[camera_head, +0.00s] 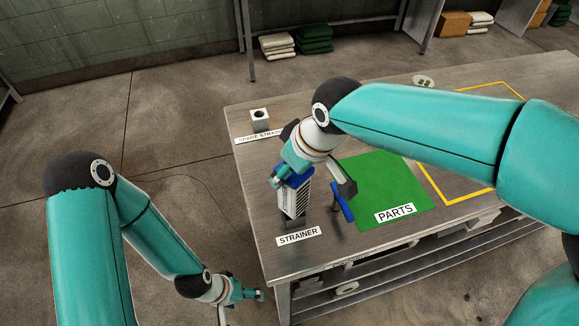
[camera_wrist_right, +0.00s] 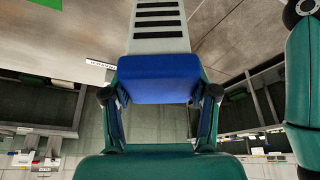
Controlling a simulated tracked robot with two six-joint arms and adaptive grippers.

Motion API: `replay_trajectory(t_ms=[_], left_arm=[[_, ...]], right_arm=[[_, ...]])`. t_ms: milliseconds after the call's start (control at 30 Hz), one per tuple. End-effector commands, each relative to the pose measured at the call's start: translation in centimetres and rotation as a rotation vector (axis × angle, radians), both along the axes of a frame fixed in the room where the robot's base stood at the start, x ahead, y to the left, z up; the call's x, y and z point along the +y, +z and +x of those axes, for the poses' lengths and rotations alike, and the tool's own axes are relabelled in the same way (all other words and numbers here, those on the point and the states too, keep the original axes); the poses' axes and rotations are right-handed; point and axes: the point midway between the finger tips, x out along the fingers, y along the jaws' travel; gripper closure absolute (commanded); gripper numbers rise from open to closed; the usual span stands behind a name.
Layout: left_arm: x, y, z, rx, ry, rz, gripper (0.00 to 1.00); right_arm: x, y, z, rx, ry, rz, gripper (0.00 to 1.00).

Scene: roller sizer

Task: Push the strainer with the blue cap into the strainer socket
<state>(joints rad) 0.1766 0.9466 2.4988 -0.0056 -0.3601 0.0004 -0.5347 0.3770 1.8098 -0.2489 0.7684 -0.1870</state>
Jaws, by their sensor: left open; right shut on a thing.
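The strainer (camera_head: 291,203) is a pale upright block with dark slots and a blue cap (camera_wrist_right: 160,78). My right gripper (camera_wrist_right: 160,98) is shut on the blue cap, one finger on each side. The strainer's slotted body (camera_wrist_right: 160,32) extends away from the fingers in the right wrist view. In the head view its lower end is at the dark grey strainer socket (camera_head: 294,223), behind the STRAINER label. I cannot tell how deep it sits. My left gripper (camera_head: 250,294) is open and empty, off the table's front left corner, low in the head view.
A blue-handled part (camera_head: 342,203) stands close right of the strainer. The green PARTS mat (camera_head: 385,185) lies beyond it. A metal block with a hole (camera_head: 260,117) stands at the SPARE STRAINER label. My right arm crosses above the table. Bare tabletop lies left of the strainer.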

Motion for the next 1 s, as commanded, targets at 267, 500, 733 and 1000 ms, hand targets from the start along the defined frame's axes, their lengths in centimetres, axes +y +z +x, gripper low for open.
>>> replay_trajectory(t_ms=[267, 500, 733, 1000], left_arm=[[0.01, -0.69, 0.00, 0.000, 0.000, 0.000, 0.19], [0.00, -0.81, 0.00, 0.000, 0.000, 0.000, 0.19], [0.00, -0.81, 0.01, 0.000, 0.000, 0.000, 0.19], [0.00, -0.76, 0.00, 0.000, 0.000, 0.000, 0.19]], right_arm=[[0.01, -0.79, 0.02, -0.001, 0.000, 0.001, 0.84], [0.01, -0.94, 0.03, -0.001, 0.000, 0.001, 0.25], [0.01, -0.95, 0.02, -0.001, 0.000, 0.001, 0.12], [-0.11, -0.53, -0.08, -0.002, 0.000, 0.001, 0.12]])
